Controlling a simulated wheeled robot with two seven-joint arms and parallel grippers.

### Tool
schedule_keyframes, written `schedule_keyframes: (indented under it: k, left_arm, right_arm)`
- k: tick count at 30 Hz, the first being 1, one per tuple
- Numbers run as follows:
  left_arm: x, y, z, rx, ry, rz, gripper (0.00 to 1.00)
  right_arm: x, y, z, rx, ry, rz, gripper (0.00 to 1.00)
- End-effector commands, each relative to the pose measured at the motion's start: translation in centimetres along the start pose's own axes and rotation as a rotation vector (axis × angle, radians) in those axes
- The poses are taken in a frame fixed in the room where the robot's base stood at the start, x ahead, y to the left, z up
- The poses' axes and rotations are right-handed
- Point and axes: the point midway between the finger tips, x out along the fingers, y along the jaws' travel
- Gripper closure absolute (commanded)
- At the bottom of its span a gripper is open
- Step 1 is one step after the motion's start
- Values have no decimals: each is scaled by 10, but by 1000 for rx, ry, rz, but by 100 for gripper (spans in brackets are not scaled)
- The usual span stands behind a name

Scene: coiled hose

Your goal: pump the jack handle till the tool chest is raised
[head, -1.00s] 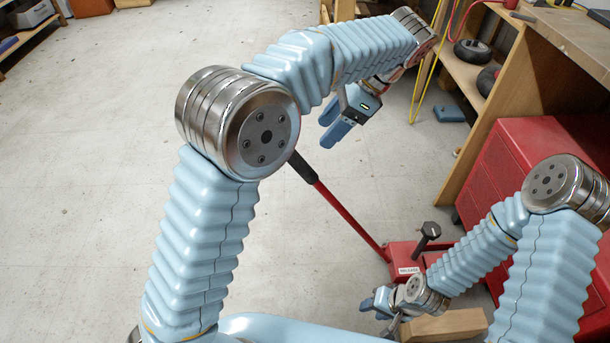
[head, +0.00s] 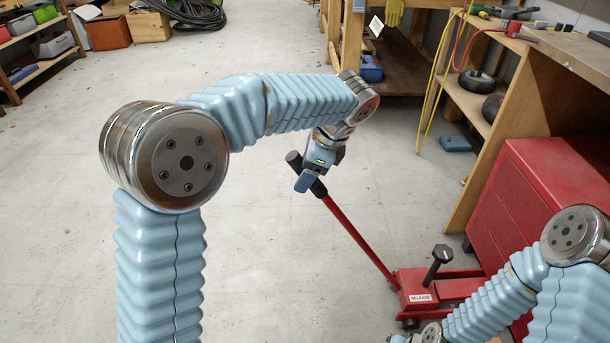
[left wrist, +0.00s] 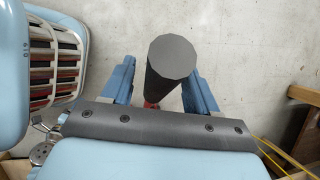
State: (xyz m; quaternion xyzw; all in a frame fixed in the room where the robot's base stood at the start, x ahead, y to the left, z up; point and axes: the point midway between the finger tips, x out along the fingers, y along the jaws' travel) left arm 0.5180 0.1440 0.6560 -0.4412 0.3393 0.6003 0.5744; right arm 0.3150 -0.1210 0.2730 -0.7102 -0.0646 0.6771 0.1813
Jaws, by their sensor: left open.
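The red floor jack (head: 435,290) stands on the floor at the lower right in the head view, next to the red tool chest (head: 545,210). Its red handle (head: 355,237) slants up to the left and ends in a black grip (head: 296,163). In the left wrist view the grip (left wrist: 175,62) stands between the two blue fingers. My left gripper (head: 308,182) is open around the grip near its top; I cannot tell whether a finger touches it. My right arm comes in at the lower right, and its gripper is cut off at the bottom edge.
A wooden workbench (head: 565,55) with shelves stands at the right behind the chest. A yellow hose (head: 437,75) hangs by its side. A coiled black hose (head: 190,14) lies at the back. The floor left of the handle is clear.

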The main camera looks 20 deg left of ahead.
Motion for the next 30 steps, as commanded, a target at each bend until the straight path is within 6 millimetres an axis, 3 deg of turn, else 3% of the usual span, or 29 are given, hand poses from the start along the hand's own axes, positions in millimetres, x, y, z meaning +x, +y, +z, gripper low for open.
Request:
schedule_keyframes:
  k: [11,22,30]
  left_arm:
    - [6,0,0,0,0,0,43]
    - [6,0,0,0,0,-1,99]
    - [15,1,4,-4,12,0,100]
  right_arm:
    - [1,1,0,1,0,1,57]
    - [1,1,0,0,0,0,57]
    - [7,4,0,1,1,1,57]
